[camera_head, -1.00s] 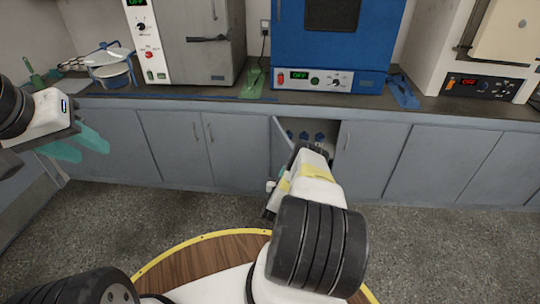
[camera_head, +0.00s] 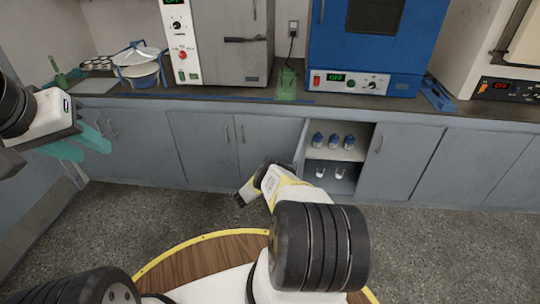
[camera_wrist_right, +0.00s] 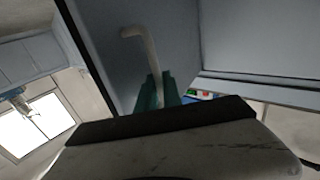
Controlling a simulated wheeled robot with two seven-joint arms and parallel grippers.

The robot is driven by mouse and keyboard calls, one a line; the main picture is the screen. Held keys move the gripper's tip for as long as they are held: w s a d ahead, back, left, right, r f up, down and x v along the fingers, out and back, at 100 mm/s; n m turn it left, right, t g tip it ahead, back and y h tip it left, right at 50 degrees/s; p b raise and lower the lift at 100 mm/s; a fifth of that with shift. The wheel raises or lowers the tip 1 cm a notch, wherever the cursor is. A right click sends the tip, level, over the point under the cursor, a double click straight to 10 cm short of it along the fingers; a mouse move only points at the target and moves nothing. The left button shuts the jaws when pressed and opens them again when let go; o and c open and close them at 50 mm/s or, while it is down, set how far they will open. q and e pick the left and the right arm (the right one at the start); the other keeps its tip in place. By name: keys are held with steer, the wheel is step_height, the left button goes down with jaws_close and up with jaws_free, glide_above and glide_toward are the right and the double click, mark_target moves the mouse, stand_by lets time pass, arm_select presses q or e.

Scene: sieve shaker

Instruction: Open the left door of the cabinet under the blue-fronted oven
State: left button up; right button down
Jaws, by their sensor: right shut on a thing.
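The left door (camera_head: 301,143) of the cabinet under the blue-fronted oven (camera_head: 371,50) stands swung outward, seen nearly edge-on in the head view. The compartment (camera_head: 346,155) behind it is exposed. In the right wrist view the door's inner or outer face (camera_wrist_right: 110,35) fills the upper middle, with its pale bar handle (camera_wrist_right: 148,50). My right gripper (camera_wrist_right: 160,92) has its green fingers shut on the lower part of this handle. In the head view its fingers are hidden by my right arm. My left gripper (camera_head: 94,152) is open and empty at the far left.
Blue-capped bottles (camera_head: 335,141) stand on the upper shelf, with small clear vessels (camera_head: 330,173) below. The right door (camera_head: 390,155) is closed. Closed grey doors (camera_head: 205,143) line the left. A sieve stack (camera_head: 140,68) and a grey oven (camera_head: 228,45) stand on the counter.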

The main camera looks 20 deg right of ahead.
steer(key=shift+w+d+r, duration=0.1)
steer(key=shift+w+r, duration=0.05)
steer(key=shift+w, duration=0.05)
steer(key=c, duration=1.8)
jaws_free()
steer(key=v, duration=0.8)
